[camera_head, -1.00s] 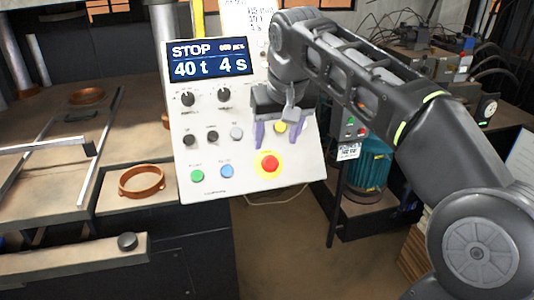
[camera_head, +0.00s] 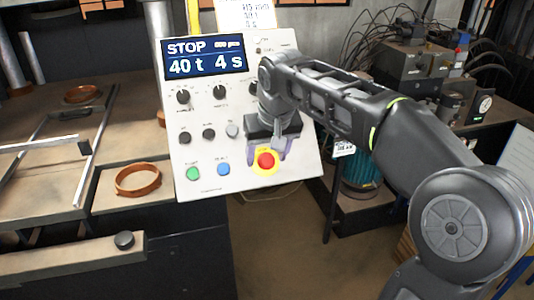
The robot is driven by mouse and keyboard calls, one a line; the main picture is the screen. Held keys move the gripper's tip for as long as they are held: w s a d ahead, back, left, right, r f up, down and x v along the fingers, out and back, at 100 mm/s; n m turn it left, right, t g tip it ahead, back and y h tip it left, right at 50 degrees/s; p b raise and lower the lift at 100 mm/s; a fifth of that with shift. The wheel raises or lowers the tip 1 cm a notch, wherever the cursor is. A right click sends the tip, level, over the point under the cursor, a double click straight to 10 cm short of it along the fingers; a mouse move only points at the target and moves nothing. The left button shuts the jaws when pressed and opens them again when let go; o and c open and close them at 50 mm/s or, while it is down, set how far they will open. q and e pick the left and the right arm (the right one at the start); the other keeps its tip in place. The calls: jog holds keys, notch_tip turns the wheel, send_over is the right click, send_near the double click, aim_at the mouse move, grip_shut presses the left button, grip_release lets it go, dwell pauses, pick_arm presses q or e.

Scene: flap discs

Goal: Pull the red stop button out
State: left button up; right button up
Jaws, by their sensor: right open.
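The red stop button (camera_head: 265,160) sits on a yellow ring near the bottom right of the white control panel (camera_head: 207,182). My right gripper (camera_head: 266,156) is at the button, with its purple fingertips apart, one on either side of the red cap's upper part. Whether the fingers touch the cap I cannot tell. The panel's display (camera_head: 206,58) reads STOP, 40 t and 4 s. My left gripper is not in the picture.
A green button (camera_head: 193,173) and a blue button (camera_head: 223,169) lie left of the stop button, with black knobs (camera_head: 183,97) above. A copper-coloured ring (camera_head: 138,190) lies on the bench at left. The floor below the panel is open.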

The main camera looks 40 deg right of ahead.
jog(key=shift+c, duration=0.3)
grip_shut()
dwell(0.3)
dwell(0.3)
